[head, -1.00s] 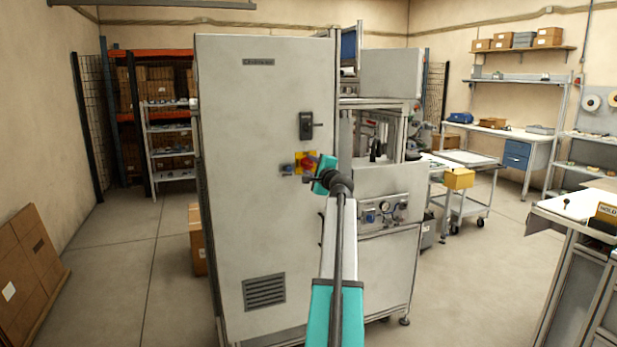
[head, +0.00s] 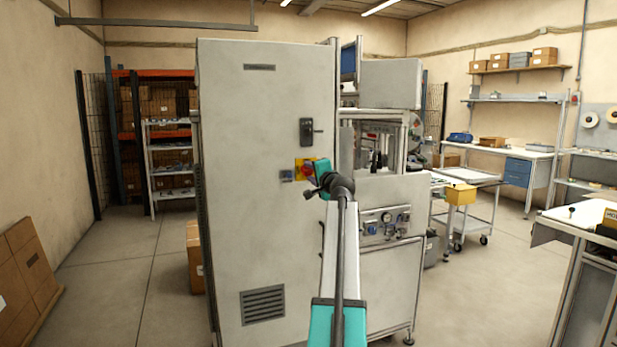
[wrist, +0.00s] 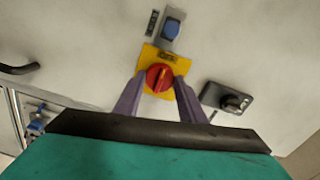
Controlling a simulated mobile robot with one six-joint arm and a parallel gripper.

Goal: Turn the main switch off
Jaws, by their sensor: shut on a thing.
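The main switch (wrist: 158,78) is a red rotary knob on a yellow plate (wrist: 149,57) on the grey cabinet door. In the head view the red knob (head: 308,170) shows just left of my arm's end, partly hidden by it. In the wrist view my gripper (wrist: 159,80) has its two purple-grey fingers on either side of the red knob, shut on it. A pale mark on the knob runs at a slant in the wrist view. In the head view the fingertips are hard to make out.
A blue device (wrist: 171,30) sits beside the yellow plate. A black door handle (wrist: 228,98) is on the other side. The grey cabinet (head: 250,230) fills the middle.

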